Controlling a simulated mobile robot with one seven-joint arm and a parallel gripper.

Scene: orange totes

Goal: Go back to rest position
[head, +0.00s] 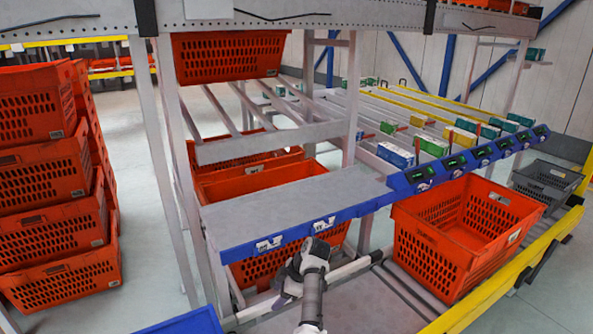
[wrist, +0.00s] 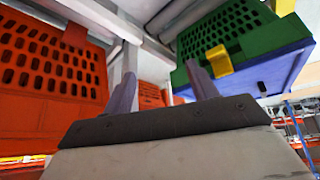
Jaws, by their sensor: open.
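My gripper (wrist: 163,88) is open, with its two fingers apart and nothing between them in the wrist view. In the head view my arm reaches up from the bottom centre, and the gripper end (head: 287,283) is in front of the rack, below the blue front edge of the grey shelf (head: 300,205). The fingertips are hard to make out there. In the wrist view an orange tote (wrist: 50,75) is at the left and a green tote (wrist: 245,40) is at the upper right, both apart from the fingers.
An open orange tote (head: 430,262) stands right of my arm, behind a yellow rail (head: 510,278). Orange totes (head: 45,175) are stacked at the left. Boxes lie on sloped lanes above a row of blue display units (head: 455,162). Grey floor shows at the lower right.

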